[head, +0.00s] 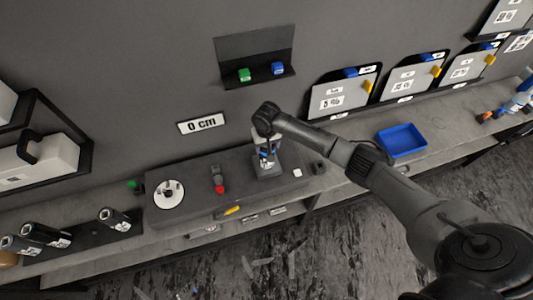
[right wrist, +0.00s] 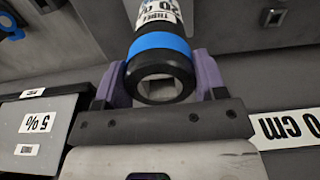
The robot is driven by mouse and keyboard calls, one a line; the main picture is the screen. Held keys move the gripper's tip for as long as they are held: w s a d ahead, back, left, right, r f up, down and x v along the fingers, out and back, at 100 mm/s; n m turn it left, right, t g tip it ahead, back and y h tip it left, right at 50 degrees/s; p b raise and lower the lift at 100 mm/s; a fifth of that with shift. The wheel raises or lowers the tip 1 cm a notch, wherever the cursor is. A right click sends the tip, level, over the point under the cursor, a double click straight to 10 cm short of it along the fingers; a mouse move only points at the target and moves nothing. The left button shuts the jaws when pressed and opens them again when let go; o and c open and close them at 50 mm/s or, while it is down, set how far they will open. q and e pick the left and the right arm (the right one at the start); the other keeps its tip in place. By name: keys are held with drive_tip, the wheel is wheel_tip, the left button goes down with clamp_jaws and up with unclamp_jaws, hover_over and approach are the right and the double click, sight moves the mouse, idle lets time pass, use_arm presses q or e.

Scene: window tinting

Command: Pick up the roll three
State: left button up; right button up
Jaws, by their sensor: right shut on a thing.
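Roll three is a dark cylinder with a blue band (right wrist: 158,43) and a white label reading "THREE" and "20 %". In the right wrist view its hollow end faces the camera. My right gripper (right wrist: 160,82) is shut on this end, with one purple-grey finger on each side. In the head view the right gripper (head: 265,148) is above the dark grey bench block, right of its middle. The roll (head: 268,168) shows there only small, below the gripper. Whether its far end touches the block cannot be told. My left gripper is not in view.
A white disc (head: 169,194) and a red-tipped tool (head: 218,180) are on the block, left of the gripper. A blue tray (head: 402,140) stands right, beyond my arm.

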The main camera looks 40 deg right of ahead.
drive_tip(key=c, duration=0.7)
drive_tip(key=shift+c, duration=0.6)
drive_tip(key=shift+r, duration=0.1)
